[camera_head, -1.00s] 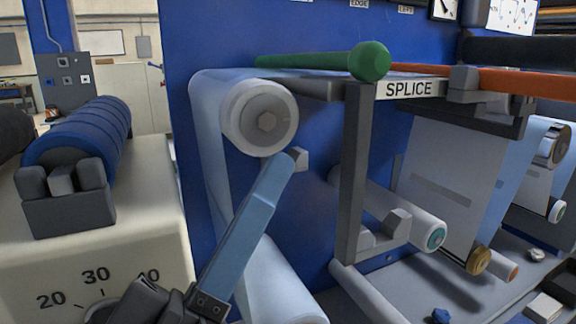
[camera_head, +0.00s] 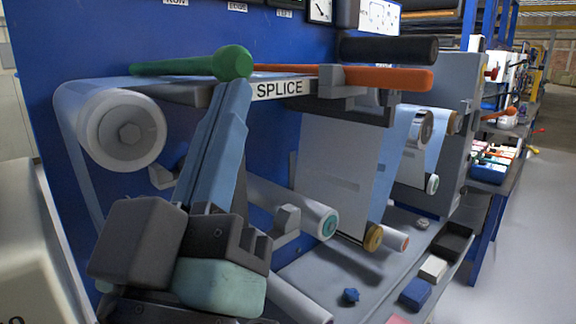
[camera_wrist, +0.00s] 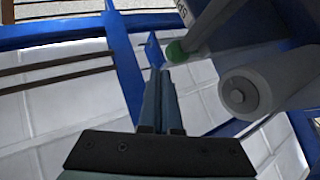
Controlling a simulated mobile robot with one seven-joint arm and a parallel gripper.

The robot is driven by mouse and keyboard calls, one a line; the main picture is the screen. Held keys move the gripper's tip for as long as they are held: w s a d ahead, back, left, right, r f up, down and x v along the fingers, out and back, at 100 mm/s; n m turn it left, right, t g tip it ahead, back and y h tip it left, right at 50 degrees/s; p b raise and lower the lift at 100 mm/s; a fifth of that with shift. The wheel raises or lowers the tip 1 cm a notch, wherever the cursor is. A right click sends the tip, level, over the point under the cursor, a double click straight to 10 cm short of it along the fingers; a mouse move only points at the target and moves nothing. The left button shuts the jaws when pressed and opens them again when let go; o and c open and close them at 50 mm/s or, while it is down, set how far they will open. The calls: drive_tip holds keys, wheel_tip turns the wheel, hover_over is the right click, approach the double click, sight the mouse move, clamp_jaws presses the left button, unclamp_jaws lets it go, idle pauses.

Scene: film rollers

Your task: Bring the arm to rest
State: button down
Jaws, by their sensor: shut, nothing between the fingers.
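My gripper (camera_head: 236,88) stands in front of the blue machine, its long blue fingers pointing up and closed together with nothing between them. In the head view the fingertips overlap the left end of the SPLICE label (camera_head: 280,88) and lie just below the green ball end (camera_head: 233,63) of a green bar; I cannot tell the gap in depth. In the wrist view my gripper (camera_wrist: 160,72) also shows shut and empty, with the green ball end (camera_wrist: 176,52) just right of the tips. My dark wrist hides part of the lower machine.
A large white roller (camera_head: 122,130) is left of my fingers; it also shows in the wrist view (camera_wrist: 285,78). An orange bar (camera_head: 390,77) and a black roller (camera_head: 388,50) extend right. Lower rollers (camera_head: 300,207) project forward. A shelf holds a blue block (camera_head: 414,293). Open floor lies right.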

drive_tip(key=s+d+r+m+t+y, duration=0.2)
drive_tip(key=d+r+y, duration=0.25)
drive_tip(key=r, duration=0.35)
wheel_tip(320, 180, up, 23)
drive_tip(key=p, duration=2.4)
drive_tip(key=shift+w+h+p, duration=0.25)
drive_tip(key=shift+h+p, duration=0.1)
drive_tip(key=shift+h, duration=0.1)
